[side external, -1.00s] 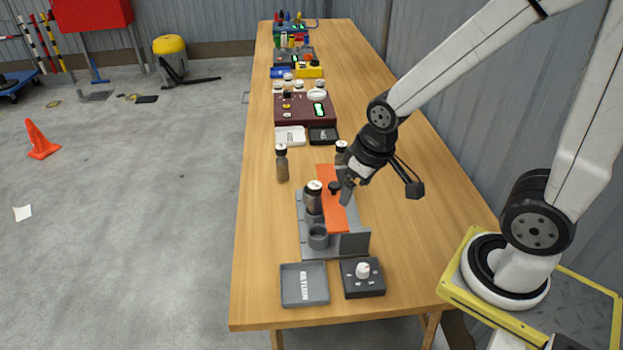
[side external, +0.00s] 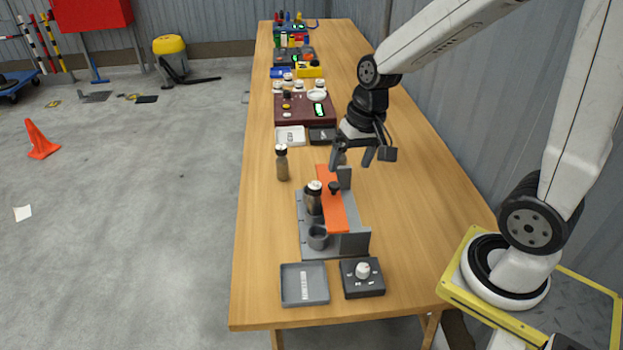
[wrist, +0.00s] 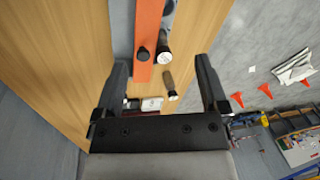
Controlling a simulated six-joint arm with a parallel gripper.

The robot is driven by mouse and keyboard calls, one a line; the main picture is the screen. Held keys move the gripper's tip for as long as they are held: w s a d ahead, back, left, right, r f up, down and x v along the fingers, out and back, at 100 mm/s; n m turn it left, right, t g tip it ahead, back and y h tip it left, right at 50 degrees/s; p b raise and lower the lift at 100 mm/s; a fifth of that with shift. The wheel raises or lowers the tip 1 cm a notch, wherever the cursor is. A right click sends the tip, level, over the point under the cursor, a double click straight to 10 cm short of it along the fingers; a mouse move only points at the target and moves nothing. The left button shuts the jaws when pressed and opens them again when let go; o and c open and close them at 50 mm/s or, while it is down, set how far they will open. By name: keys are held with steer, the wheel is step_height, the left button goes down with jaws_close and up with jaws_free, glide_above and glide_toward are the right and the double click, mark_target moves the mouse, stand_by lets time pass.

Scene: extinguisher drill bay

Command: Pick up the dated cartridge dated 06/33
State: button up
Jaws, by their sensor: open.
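A dark cartridge (side external: 314,203) with a white top stands in the rack beside an orange bar (side external: 333,212). In the wrist view, a white-topped cartridge (wrist: 164,55) is beside the bar, and a brown cartridge (wrist: 168,84) lies lower in the picture. No date is readable. My gripper (side external: 350,160) is open and empty above the table, behind the rack. Its fingers (wrist: 162,75) also show in the wrist view.
A grey tray (side external: 292,301) and a dark box with a white knob (side external: 363,270) sit in front of the rack. A maroon case (side external: 293,118), a white tray (side external: 290,144) and a black tray (side external: 323,143) stand behind. Bare table lies left of the rack.

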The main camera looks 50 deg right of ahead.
steer(key=w+d+m+t+y, duration=0.2)
steer(key=w+d+m+t, duration=0.15)
steer(key=d+m, duration=0.5)
steer(key=w+d+m+t+y, duration=0.3)
steer(key=w+d+m, duration=0.3)
steer(key=d, duration=0.4)
steer(key=w+d+m+t+y, duration=0.2)
steer(key=w+d+m+t, duration=0.15)
steer(key=d+m, duration=0.55)
step_height(320, 180, down, 16)
steer(key=w+a, duration=0.2)
steer(key=shift+g, duration=0.4)
steer(key=shift+w, duration=0.15)
steer(key=shift+x, duration=2.55)
steer(key=shift+w, duration=0.1)
